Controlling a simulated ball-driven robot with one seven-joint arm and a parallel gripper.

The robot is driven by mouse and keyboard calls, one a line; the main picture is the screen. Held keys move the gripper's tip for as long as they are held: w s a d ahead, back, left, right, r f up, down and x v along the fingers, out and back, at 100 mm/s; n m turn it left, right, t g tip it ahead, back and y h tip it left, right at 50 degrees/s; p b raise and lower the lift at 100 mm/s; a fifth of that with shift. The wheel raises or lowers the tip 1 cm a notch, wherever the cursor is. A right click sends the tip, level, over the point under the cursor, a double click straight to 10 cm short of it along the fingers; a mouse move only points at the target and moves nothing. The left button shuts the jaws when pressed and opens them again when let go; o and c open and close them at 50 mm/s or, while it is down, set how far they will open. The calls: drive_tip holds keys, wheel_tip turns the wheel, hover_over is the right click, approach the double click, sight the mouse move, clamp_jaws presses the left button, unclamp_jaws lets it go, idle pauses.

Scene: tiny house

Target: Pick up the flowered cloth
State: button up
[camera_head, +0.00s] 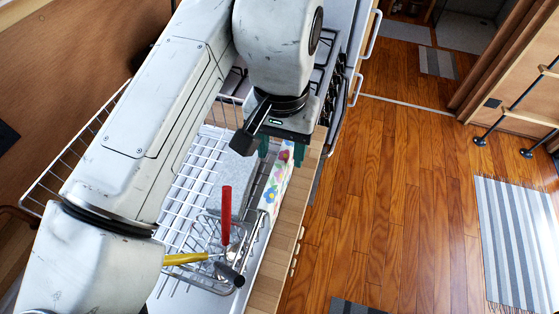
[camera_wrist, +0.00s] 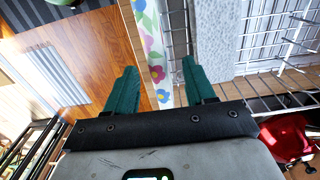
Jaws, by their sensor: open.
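The flowered cloth (camera_head: 275,188) is white with coloured flowers and lies as a narrow strip along the counter edge, beside the wire dish rack (camera_head: 196,188). In the wrist view the cloth (camera_wrist: 155,70) runs between the two green fingers of my gripper (camera_wrist: 158,85). In the head view my gripper (camera_head: 281,152) points down over the far end of the cloth, its fingers spread on either side. The gripper is open and holds nothing. My wrist hides the cloth's far end in the head view; I cannot tell the remaining height between fingertips and cloth.
A wire basket (camera_head: 205,228) with red, yellow and black-handled utensils stands at the near end of the cloth. A stove (camera_head: 325,75) is beyond my gripper.

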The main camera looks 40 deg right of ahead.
drive_tip(key=shift+d+f, duration=0.15)
drive_tip(key=shift+f, duration=3.35)
drive_tip(key=shift+c, duration=0.2)
clamp_jaws()
drive_tip(key=shift+r, duration=0.1)
